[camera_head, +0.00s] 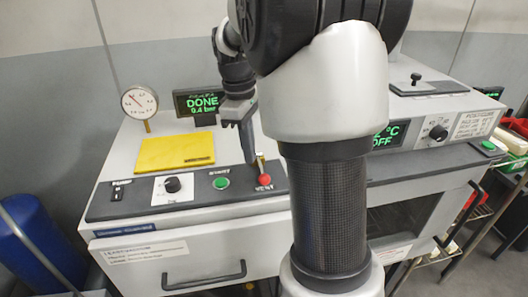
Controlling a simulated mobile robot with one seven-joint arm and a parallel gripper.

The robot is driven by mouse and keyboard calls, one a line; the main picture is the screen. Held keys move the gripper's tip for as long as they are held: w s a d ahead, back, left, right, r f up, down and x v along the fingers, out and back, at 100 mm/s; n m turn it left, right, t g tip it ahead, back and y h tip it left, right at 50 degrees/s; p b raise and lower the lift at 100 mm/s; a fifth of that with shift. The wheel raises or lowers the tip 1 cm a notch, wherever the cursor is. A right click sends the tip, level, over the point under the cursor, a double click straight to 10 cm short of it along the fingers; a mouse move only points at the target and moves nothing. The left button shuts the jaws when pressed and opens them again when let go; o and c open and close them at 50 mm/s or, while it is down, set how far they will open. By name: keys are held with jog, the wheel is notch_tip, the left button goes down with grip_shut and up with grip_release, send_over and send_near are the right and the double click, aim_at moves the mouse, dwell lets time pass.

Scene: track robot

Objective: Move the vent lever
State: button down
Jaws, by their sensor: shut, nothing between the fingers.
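The vent lever (264,180) has a red knob and sits on the black front panel, above the VENT label. My gripper (252,162) points down just behind and left of the lever, with its fingertips very close to it. The gripper is shut and holds nothing. Whether the fingertips touch the lever cannot be told from this view. My own arm fills the middle right and hides the panel to the right of the lever.
The machine (120,165) carries a yellow pad (175,152), a dial gauge (140,101) and a display reading DONE 0.4 bar (201,102). A green button (221,183) and a black knob (172,185) lie left of the lever. A second unit (450,105) stands right.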

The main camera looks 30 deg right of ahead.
notch_tip(320, 180, up, 17)
jog(key=w+a+p, duration=0.1)
jog(key=p, duration=0.1)
jog(key=shift+r, duration=0.15)
jog(key=shift+a, duration=0.15)
dwell(0.5)
jog(key=s+a+f+m+t, duration=0.3)
jog(key=s+a+f+m, duration=0.1)
jog(key=s, duration=0.5)
jog(key=s+a+f+m+t, duration=0.3)
jog(key=s+a+f+m, duration=0.1)
jog(key=s, duration=0.6)
notch_tip(320, 180, down, 2)
jog(key=shift+a+m+y, duration=0.4)
jog(key=shift+a, duration=0.45)
